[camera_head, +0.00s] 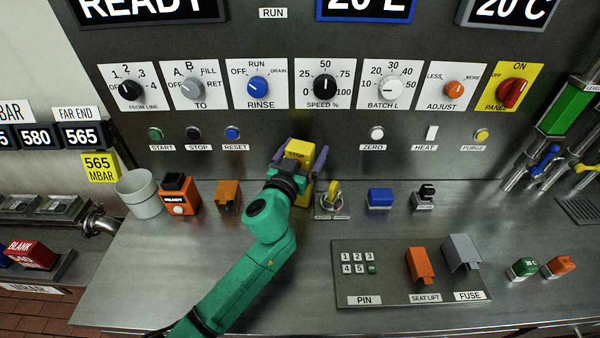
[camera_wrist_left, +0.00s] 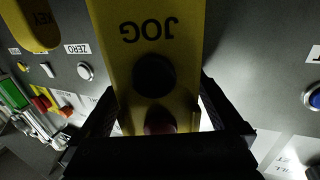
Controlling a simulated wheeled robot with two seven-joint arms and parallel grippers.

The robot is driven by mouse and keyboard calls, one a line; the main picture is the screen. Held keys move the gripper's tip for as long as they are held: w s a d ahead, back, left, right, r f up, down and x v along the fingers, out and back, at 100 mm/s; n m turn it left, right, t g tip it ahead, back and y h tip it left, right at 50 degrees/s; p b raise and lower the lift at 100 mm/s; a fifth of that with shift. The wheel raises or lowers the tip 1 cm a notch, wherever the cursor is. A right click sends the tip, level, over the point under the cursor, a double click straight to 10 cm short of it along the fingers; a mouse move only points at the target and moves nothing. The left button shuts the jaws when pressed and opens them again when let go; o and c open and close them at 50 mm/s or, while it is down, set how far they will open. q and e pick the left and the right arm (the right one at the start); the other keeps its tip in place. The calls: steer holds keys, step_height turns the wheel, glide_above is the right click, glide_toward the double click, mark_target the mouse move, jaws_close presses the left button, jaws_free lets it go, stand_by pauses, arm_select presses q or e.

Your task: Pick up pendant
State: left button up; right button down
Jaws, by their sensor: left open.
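In the left wrist view the pendant (camera_wrist_left: 145,60) fills the middle, with an upside-down JOG label, a dark round button and a dim reddish button below. The fingers of my left gripper (camera_wrist_left: 160,125) flank it there; whether they touch it is unclear. My right gripper is not visible.
A yellow key switch (camera_head: 332,196) stands close right of the pendant, and an orange block (camera_head: 228,195) to its left. A grey cup (camera_head: 139,194), a blue block (camera_head: 380,198) and a PIN plate (camera_head: 385,245) are also on the counter. The panel with knobs rises behind.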

arm_select(q)
steer(key=shift+c, duration=0.3)
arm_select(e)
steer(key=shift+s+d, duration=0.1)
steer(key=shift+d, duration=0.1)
arm_select(q)
steer(key=c, duration=1.5)
jaws_close()
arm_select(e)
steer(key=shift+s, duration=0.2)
arm_select(q)
steer(key=shift+r, duration=0.1)
